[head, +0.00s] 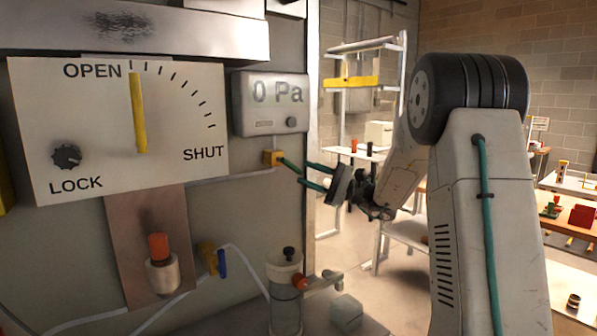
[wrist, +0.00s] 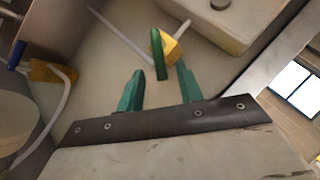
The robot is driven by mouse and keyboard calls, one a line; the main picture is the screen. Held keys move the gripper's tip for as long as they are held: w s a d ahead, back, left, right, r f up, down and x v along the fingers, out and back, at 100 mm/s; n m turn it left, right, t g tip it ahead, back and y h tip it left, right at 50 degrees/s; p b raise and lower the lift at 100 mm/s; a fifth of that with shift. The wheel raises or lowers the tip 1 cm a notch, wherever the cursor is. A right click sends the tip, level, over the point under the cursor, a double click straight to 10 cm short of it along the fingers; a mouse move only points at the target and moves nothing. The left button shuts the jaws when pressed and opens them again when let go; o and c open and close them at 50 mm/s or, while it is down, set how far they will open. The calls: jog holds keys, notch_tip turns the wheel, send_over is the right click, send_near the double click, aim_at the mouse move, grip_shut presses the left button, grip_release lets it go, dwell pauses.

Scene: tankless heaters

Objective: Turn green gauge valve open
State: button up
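The green gauge valve is a small yellow body (head: 272,158) with a green lever handle (head: 289,165), on a thin pipe below the gauge box (head: 270,103), which reads "0 Pa". In the wrist view the green handle (wrist: 158,55) stands in front of its yellow body (wrist: 173,46). My gripper (head: 305,173) is to the right of the valve, with its green fingers pointing at the handle. In the wrist view my gripper (wrist: 160,72) is open, and the handle's near end appears between the fingertips. I see no finger clearly touching it.
A large dial panel (head: 110,170) has its yellow pointer (head: 138,112) near OPEN. A blue-handled valve (head: 221,262) sits lower left, and also in the wrist view (wrist: 18,54). A cylinder with a red-ended spout (head: 286,290) stands below. A shelf rack (head: 355,82) is behind.

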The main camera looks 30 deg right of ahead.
jog(key=shift+v, duration=1.55)
